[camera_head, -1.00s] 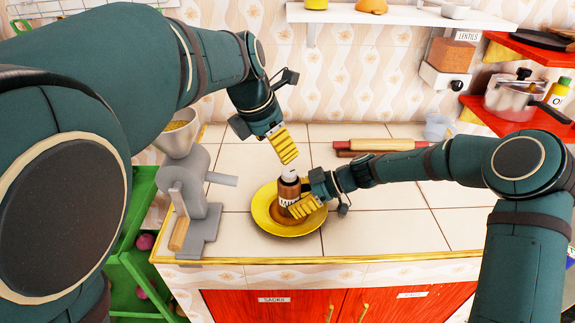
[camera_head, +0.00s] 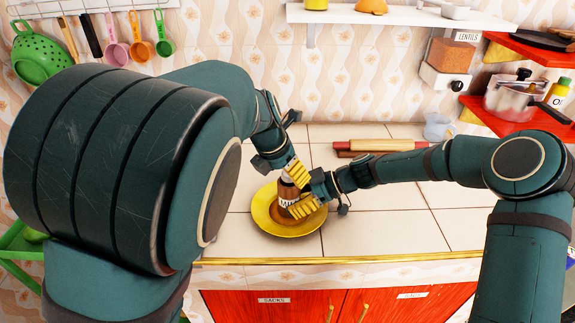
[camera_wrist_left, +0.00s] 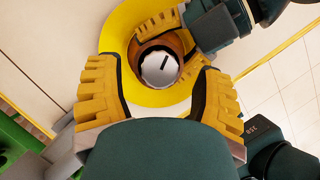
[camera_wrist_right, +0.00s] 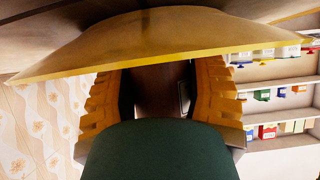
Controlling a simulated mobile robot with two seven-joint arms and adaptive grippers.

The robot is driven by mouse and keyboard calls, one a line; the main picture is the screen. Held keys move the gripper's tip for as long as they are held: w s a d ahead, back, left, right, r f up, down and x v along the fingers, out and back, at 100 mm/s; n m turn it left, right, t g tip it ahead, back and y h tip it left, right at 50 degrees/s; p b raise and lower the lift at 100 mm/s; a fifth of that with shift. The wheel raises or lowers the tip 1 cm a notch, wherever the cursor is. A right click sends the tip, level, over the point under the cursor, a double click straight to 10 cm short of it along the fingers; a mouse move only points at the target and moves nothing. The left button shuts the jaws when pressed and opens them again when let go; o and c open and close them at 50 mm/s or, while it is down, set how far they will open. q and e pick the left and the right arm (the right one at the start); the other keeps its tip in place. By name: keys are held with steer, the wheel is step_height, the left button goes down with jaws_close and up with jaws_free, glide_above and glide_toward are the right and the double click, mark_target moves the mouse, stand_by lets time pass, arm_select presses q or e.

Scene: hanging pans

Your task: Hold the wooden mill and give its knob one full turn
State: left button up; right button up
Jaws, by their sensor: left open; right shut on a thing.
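The wooden mill (camera_head: 287,194) stands upright on a yellow plate (camera_head: 262,212) on the tiled counter. My right gripper (camera_head: 302,207) is shut on the mill's body from the right; the mill's dark body (camera_wrist_right: 162,90) also shows between its fingers in the right wrist view. The silvery knob with a dark line (camera_wrist_left: 161,68) shows on top of the mill in the left wrist view. My left gripper (camera_wrist_left: 158,88) is open above the mill, with one finger on each side of the knob and gaps between. In the head view the left fingers partly hide the knob.
A rolling pin (camera_head: 362,145) lies behind my right forearm. A clear measuring cup (camera_head: 437,127) stands at the back right, and a pot (camera_head: 512,98) is on the red shelf. My left arm covers the counter's left part. The front counter is clear.

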arm_select(q)
steer(key=shift+w+d+f, duration=0.1)
steer(key=shift+f, duration=0.25)
jaws_close()
steer(key=shift+m, duration=0.4)
steer(key=m+g, duration=0.1)
steer(key=m, duration=0.2)
steer(key=m+g+h, duration=0.1)
steer(key=m, duration=0.1)
steer(key=shift+w+m, duration=0.15)
steer(key=shift+m, duration=0.25)
steer(key=m+g, duration=0.1)
steer(key=m, duration=0.2)
steer(key=m+g, duration=0.1)
steer(key=m, duration=0.2)
steer(key=shift+w+g, duration=0.1)
steer(key=shift+g, duration=0.3)
steer(key=m+g, duration=0.1)
steer(key=m, duration=0.2)
steer(key=m+y, duration=0.1)
steer(key=m, duration=0.2)
steer(key=shift+w+m+g, duration=0.15)
steer(key=shift+m+g, duration=0.15)
steer(key=shift+g, duration=0.1)
steer(key=m+y, duration=0.1)
steer(key=m, duration=0.2)
steer(key=m+g+y, duration=0.1)
steer(key=m, duration=0.1)
steer(key=shift+m, duration=0.4)
steer(key=shift+y, duration=0.3)
